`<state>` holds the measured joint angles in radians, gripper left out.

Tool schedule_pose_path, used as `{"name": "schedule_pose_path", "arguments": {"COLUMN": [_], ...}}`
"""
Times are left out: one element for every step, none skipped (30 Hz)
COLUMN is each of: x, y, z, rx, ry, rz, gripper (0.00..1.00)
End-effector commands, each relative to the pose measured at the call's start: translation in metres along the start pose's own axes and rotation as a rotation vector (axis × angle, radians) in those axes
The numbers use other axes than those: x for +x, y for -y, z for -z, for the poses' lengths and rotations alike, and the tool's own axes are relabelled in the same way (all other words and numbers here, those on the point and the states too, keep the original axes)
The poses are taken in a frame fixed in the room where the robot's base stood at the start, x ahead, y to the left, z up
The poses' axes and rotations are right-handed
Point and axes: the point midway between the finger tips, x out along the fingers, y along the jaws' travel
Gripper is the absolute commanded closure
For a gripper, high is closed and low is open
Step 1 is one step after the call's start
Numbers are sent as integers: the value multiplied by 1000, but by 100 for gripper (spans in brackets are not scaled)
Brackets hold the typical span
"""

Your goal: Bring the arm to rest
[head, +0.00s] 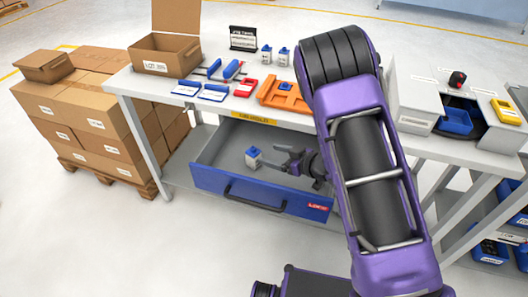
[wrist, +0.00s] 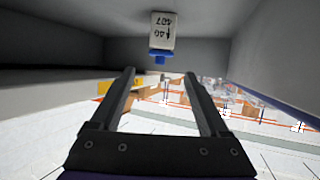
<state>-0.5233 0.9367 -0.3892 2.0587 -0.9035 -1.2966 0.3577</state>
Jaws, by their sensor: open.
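My gripper (head: 279,159) is inside the open drawer (head: 225,186) under the workbench, near its right half. In the wrist view, the two fingers of my gripper (wrist: 159,74) are apart with nothing between them. A small white bottle with a blue cap (head: 254,158) stands on the drawer floor, just left of the fingertips. It also shows in the wrist view, upside down, as a labelled white bottle (wrist: 162,30) beyond the fingertips and apart from them. My purple arm reaches down over the bench and hides part of the drawer's right side.
The workbench (head: 130,82) holds blue and red parts, an orange tray (head: 284,97), two more bottles (head: 275,57) and an open carton (head: 165,54). Stacked boxes (head: 85,115) stand at left. Floor in front is clear.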

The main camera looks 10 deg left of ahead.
Motion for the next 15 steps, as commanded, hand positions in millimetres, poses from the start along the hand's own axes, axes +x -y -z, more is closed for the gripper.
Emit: {"name": "schedule_pose_path", "arguments": {"x": [-6,-8,-11,-12,-13,-14,-14,-14,-14,-14,-14,-14,-14,-14,-14], "y": [0,0,0,0,0,0,0,1,1,1,1,1,1,0,0], "z": [1,1,0,0,0,0,0,0,0,0,0,0,0,0,0], "rx": [2,1,1,1,1,0,0,0,0,0,0,0,0,0,0], "ry": [0,0,-1,0,0,0,0,0,0,0,0,0,0,0,0], "rz": [-1,0,-1,-1,0,0,1,1,1,1,1,1,1,1,1], "gripper": [21,21,21,21,21,21,21,21,21,21,21,21,21,21,21]}}
